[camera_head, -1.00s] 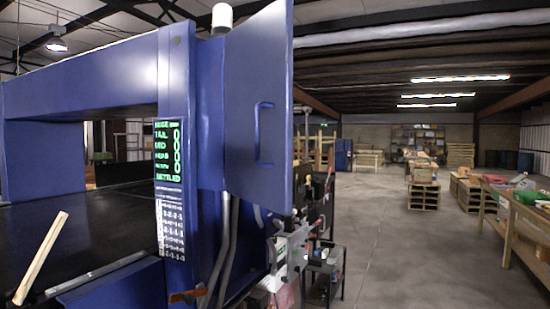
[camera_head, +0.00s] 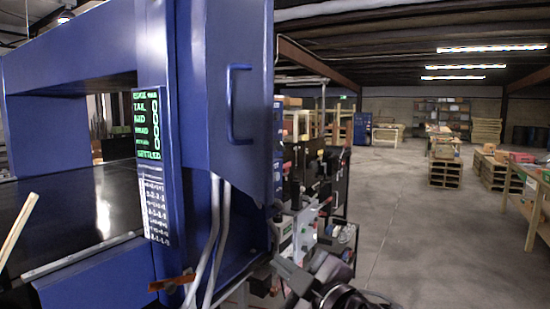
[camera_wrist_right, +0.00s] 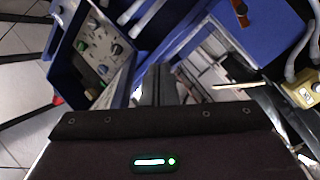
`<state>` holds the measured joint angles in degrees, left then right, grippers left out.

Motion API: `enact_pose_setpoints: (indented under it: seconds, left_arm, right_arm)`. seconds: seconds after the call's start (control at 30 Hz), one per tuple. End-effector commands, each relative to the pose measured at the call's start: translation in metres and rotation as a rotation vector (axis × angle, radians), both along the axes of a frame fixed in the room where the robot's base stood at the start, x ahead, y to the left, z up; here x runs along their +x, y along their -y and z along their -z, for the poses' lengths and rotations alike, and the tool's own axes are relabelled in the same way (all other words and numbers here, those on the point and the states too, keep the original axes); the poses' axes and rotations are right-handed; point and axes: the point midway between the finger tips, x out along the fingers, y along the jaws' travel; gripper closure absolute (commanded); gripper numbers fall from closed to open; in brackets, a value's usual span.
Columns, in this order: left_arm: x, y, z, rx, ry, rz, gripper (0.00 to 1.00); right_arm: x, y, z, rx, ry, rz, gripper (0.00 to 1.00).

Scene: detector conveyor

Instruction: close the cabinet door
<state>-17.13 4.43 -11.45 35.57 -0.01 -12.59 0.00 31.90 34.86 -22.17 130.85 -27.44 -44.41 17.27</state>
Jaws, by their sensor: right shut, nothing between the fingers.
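The blue cabinet door (camera_head: 225,60) stands open on the side of the big blue machine in the head view. Its outer face carries a blue bar handle (camera_head: 232,105). My right gripper (camera_head: 286,268) is low in the head view, right of and below the door's lower edge. It is dark and partly lost against the clutter. In the right wrist view its fingers (camera_wrist_right: 160,84) are together and empty. A blue-framed box with several round parts inside (camera_wrist_right: 98,45) lies left of the fingers there; I cannot tell whether it is the cabinet.
The machine's display panel (camera_head: 150,140) and black belt (camera_head: 80,205) are on the left. Grey conduits (camera_head: 213,245) hang below the door. A cluttered rack (camera_head: 340,235) stands behind my right arm. The concrete floor (camera_head: 420,240) at right is clear, with pallets and a wooden workbench beyond.

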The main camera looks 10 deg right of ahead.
Motion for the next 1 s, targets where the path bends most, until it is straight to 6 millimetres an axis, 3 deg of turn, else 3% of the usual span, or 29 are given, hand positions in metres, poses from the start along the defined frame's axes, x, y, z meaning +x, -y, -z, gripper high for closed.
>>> enact_pose_setpoints:
  seconds: [0.03,0.1,0.3,0.5,0.8,1.0]
  left_arm:
    - [0.0,0.001,0.0,-0.001,0.0,0.0,0.33]
    - [0.0,0.001,0.0,-0.001,0.0,0.0,0.33]
    - [-0.001,0.0,0.0,-0.001,-0.001,0.0,0.33]
    - [-0.002,-0.004,0.0,0.005,-0.004,0.002,0.33]
    - [-0.002,-0.004,0.0,0.005,-0.004,0.002,0.33]
    - [-0.002,-0.004,-0.007,0.005,-0.004,0.002,0.33]
  right_arm:
    - [-0.013,-0.007,-0.024,-0.044,0.07,-0.032,1.0]
    - [-0.026,-0.015,-0.047,-0.093,0.143,-0.075,1.0]
    - [-0.051,-0.027,-0.1,-0.249,0.312,-0.185,1.0]
    - [-0.079,-0.019,-0.148,-0.457,0.434,-0.261,1.0]
    - [-0.102,0.004,-0.18,-0.609,0.463,-0.272,1.0]
    - [-0.096,-0.003,-0.184,-0.617,0.462,-0.277,1.0]
